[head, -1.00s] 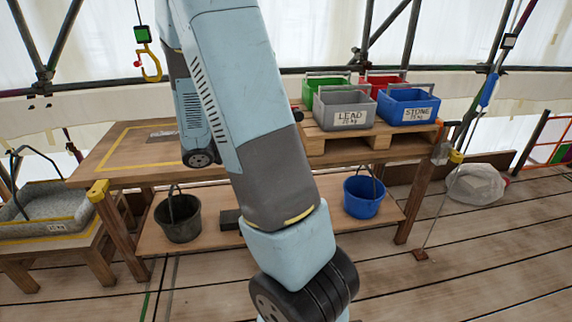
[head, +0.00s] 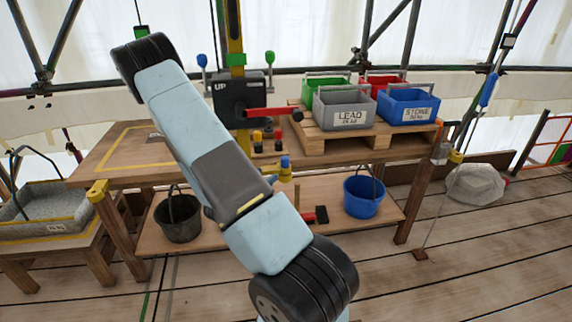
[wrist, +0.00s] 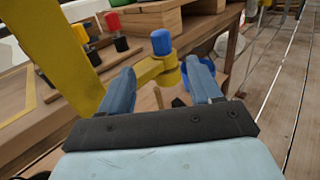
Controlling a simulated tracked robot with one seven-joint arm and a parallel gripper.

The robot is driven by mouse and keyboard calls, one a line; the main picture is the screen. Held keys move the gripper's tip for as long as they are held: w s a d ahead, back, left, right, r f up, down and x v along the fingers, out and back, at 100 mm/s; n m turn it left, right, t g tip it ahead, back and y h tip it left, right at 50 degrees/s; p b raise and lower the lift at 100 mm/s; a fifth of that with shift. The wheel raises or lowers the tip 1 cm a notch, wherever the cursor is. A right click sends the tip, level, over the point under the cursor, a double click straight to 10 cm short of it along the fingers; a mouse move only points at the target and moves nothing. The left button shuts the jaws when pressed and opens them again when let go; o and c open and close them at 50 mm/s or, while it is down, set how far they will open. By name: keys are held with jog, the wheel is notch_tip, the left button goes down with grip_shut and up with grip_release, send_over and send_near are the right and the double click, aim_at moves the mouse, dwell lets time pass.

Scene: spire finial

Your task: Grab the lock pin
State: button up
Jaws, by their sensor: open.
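A blue-topped pin (wrist: 160,42), which looks like the lock pin, stands upright in the end of a yellow bracket (wrist: 150,68) in the wrist view. Its blue top also shows in the head view (head: 285,162), in front of the workbench edge. Any shaft below the bracket is hidden. My gripper (wrist: 162,72) is open, with one finger on each side of the bracket end in the wrist view. The pin appears beyond the fingertips; I cannot tell whether anything touches.
Crates sit on a pallet (head: 340,141) to the right. A dark bucket (head: 178,222) and a blue bucket (head: 364,198) stand on the lower shelf.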

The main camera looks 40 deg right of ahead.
aim_at(283, 162)
jog(key=x, duration=1.3)
jog(key=shift+s+d+r, duration=0.15)
jog(key=shift+s, duration=0.05)
jog(key=c, duration=1.1)
jog(key=shift+o, duration=0.2)
